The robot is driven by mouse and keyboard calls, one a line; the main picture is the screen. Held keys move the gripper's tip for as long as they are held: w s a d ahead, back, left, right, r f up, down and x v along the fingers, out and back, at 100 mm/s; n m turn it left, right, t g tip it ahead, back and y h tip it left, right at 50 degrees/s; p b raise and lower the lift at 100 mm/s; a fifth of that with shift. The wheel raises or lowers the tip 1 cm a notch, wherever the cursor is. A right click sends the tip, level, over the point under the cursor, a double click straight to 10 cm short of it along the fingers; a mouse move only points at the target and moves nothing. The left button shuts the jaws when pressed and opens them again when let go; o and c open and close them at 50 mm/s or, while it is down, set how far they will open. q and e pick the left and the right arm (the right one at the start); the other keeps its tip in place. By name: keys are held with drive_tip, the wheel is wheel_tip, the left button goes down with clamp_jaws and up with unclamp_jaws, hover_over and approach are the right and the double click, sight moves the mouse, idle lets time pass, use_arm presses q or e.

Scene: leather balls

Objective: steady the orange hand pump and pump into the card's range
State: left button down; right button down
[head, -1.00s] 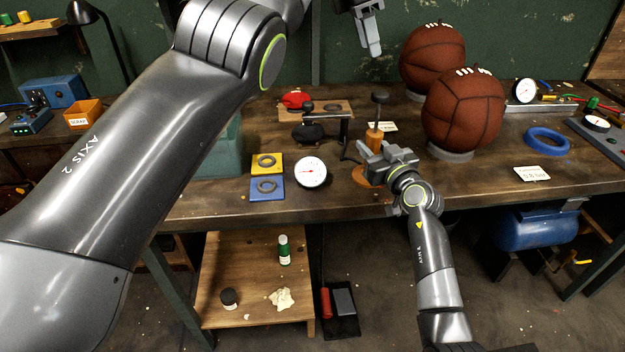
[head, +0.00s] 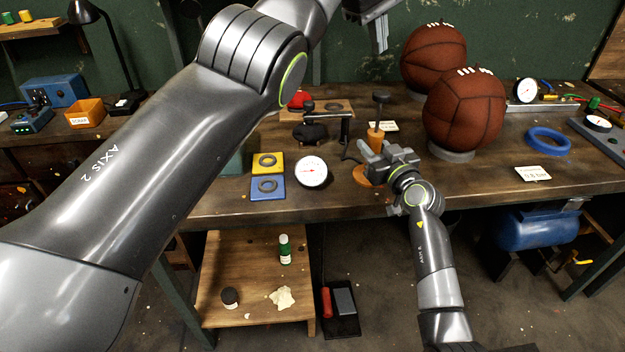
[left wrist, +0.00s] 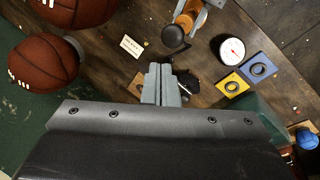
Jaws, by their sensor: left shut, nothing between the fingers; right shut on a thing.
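The orange hand pump (head: 376,138) stands on the bench on a round orange base (head: 362,176), with its black knob (head: 381,97) raised on a rod. My right gripper (head: 372,156) is shut on the pump, low on its body. My left gripper (head: 381,48) is shut and empty, above and behind the pump at the top of the head view. In the left wrist view its closed fingers (left wrist: 161,84) are apart from the black knob (left wrist: 172,37). A white card (head: 532,174) lies at the right; its print is barely legible. A white dial gauge (head: 311,171) lies left of the pump.
Two brown leather balls (head: 464,110) sit right of the pump, the nearer on a grey ring. A small card (head: 384,126) stands behind the pump. Yellow (head: 267,162) and blue (head: 267,187) pads lie left of the gauge. A blue ring (head: 547,141) lies at the right.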

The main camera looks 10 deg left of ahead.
sight(383, 90)
use_arm(q)
drive_tip(key=shift+w+d+f+m+t+y, duration=0.1)
drive_tip(key=shift+d+f+m+t+y, duration=0.15)
drive_tip(key=shift+f+m, duration=1.3)
drive_tip(key=shift+w+d+f+m+t+y, duration=0.15)
drive_tip(key=shift+d+f+m, duration=0.35)
drive_tip(key=shift+m, duration=1.95)
drive_tip(key=shift+d+f+m+t+y, duration=0.2)
drive_tip(key=shift+f+m, duration=0.95)
drive_tip(key=shift+m, duration=0.85)
drive_tip(key=shift+f, duration=0.15)
drive_tip(key=shift+f, duration=4.05)
drive_tip(key=shift+r, duration=3.15)
drive_tip(key=shift+r, duration=0.95)
